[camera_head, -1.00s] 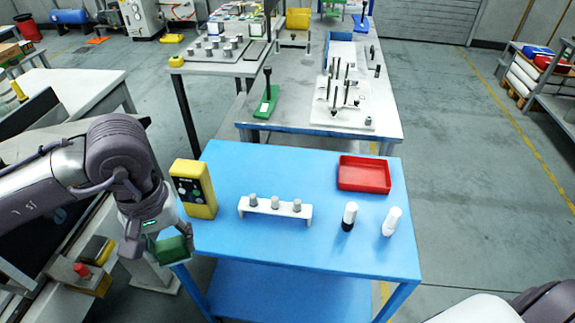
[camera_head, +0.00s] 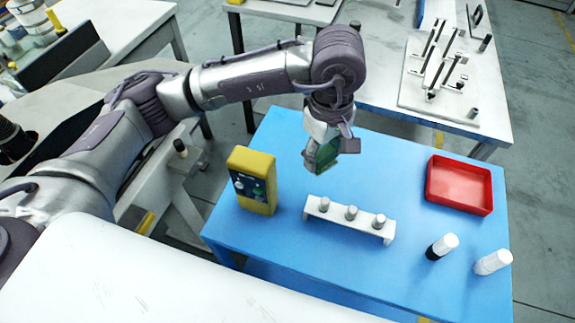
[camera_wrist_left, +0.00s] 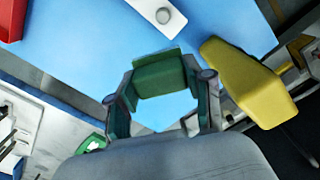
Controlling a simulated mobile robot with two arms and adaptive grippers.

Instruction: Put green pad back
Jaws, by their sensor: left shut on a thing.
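My left gripper (camera_head: 316,163) is shut on the green pad (camera_head: 327,152) and holds it above the back left part of the blue table (camera_head: 400,175). In the left wrist view the green pad (camera_wrist_left: 160,77) sits across the fingertips, with blue table surface behind it. Part of the pad is hidden by the fingers in the head view. The pad is apart from the white rack (camera_head: 340,224) and the yellow box with knobs (camera_head: 252,182). My right gripper is out of view.
The rack holds three grey-topped pegs. A red tray (camera_head: 459,208) and two white-topped cylinders, one with a black lower part (camera_head: 441,247) and one white (camera_head: 493,262), stand on the right. Behind is a white table with a fixture plate (camera_head: 440,100).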

